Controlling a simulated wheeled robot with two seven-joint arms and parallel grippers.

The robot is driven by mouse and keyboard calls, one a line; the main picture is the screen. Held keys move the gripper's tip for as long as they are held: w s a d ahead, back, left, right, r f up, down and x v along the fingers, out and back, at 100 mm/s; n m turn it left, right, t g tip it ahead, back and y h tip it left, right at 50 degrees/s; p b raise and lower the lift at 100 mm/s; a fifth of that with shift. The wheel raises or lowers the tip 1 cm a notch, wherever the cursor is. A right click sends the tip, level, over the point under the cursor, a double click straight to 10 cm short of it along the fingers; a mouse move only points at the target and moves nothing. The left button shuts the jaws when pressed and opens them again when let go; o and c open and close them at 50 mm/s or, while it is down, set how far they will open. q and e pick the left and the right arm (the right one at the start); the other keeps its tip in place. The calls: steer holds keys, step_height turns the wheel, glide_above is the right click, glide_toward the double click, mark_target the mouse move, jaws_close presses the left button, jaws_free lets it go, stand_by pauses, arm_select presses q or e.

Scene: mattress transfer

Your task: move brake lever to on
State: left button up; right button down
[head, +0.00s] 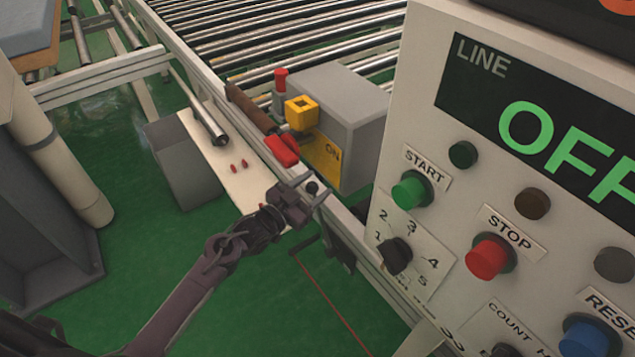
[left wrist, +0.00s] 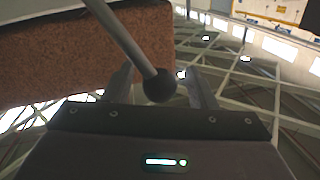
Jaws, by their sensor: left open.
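A lever with a grey rod and a dark ball knob (left wrist: 160,87) shows in the left wrist view. The knob lies between the two spread fingers of my left gripper (left wrist: 160,88), and I cannot tell whether it touches either one. In the head view my left gripper (head: 300,193) is by the conveyor's side rail, just below a red grip (head: 281,151). A dark ball (head: 312,187) shows beside its fingers. A yellow plate (head: 322,158) marked ON is on the grey box just beyond. My right gripper is not in view.
A control panel (head: 440,110) with several buttons and a display reading OFF fills the right side. The roller conveyor (head: 270,30) runs behind the grey box (head: 345,100). A pale shelf (head: 235,165) with small red pieces is left of the gripper. Green floor is open below.

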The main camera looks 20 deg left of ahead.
arm_select(q)
steer(key=shift+x, duration=0.85)
jaws_close()
